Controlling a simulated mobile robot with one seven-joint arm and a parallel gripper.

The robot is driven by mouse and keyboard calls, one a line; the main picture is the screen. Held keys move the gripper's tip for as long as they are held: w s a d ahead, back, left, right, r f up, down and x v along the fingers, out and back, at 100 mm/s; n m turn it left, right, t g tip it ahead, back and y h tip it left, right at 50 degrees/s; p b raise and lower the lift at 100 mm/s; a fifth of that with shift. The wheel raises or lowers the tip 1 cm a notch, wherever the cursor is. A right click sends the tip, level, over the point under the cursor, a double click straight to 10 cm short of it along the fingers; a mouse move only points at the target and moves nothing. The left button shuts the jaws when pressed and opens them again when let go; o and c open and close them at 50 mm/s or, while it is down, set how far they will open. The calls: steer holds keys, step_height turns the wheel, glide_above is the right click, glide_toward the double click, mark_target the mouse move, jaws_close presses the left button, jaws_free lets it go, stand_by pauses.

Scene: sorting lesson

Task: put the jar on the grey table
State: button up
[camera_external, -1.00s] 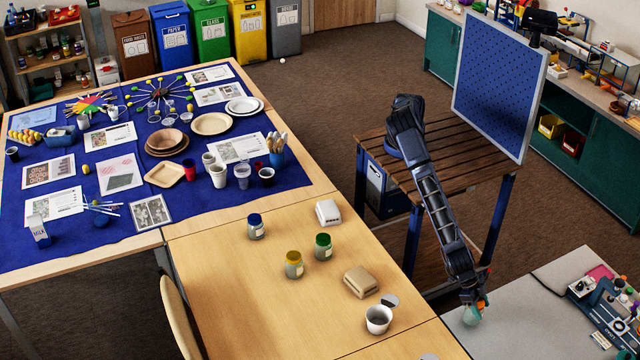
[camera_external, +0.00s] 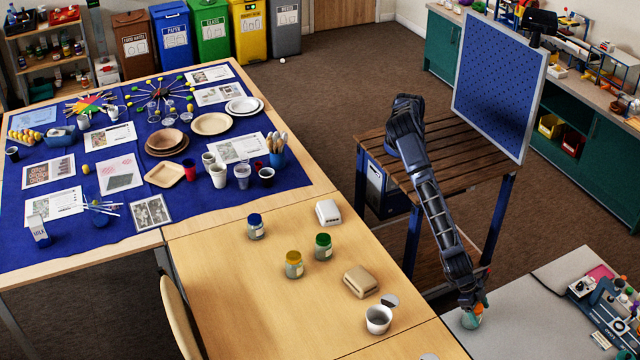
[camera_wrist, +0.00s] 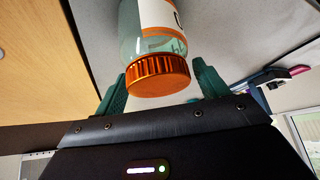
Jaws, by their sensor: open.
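The jar (camera_external: 471,321) is clear glass with an orange lid and a pale label. In the external view it appears to stand on the near left part of the grey table (camera_external: 515,318), partly hidden by my gripper. My gripper (camera_external: 473,308) is just above and around it, pointing down. In the wrist view the jar (camera_wrist: 158,62) lies between my two green fingers (camera_wrist: 160,85), with its lid toward the palm. The fingers are open, with a gap visible on the jar's right side.
On the wooden table (camera_external: 235,300) beside it stand a white cup (camera_external: 378,320), a tan box (camera_external: 360,282) and jars with yellow (camera_external: 293,265), green (camera_external: 323,246) and blue (camera_external: 255,227) lids. A blue device (camera_external: 605,310) sits at the grey table's right.

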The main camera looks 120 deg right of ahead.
steer(key=v, duration=1.2)
steer(key=shift+r, duration=0.15)
steer(key=w+d+r+m+t+h, duration=0.1)
steer(key=w+d+r+m+t, duration=0.15)
steer(key=w+d+r, duration=0.7)
steer(key=w+d+r+m+t+h, duration=0.1)
steer(key=w+d+r+m, duration=0.35)
steer(key=d, duration=1.05)
steer(key=w+d+r+m+t, duration=0.15)
steer(key=w+d+r, duration=0.25)
steer(key=d+r, duration=0.65)
steer(key=s+d+r+m+t+h, duration=0.1)
steer(key=s+d+r+m, duration=0.15)
steer(key=d, duration=0.95)
steer(key=s+d+r+m+t+h, duration=0.1)
steer(key=s+d+r+m, duration=0.15)
steer(key=d, duration=0.85)
steer(key=s+d+r+m+t+h, duration=0.1)
steer(key=s+d+r+m, duration=0.2)
steer(key=d, duration=0.9)
steer(key=s+d+f+m, duration=0.1)
steer(key=s+d+m, duration=0.6)
steer(key=s+d, duration=0.9)
steer(key=shift+d+f+h, duration=0.3)
steer(key=shift+d+f, duration=0.1)
steer(key=shift+d, duration=0.1)
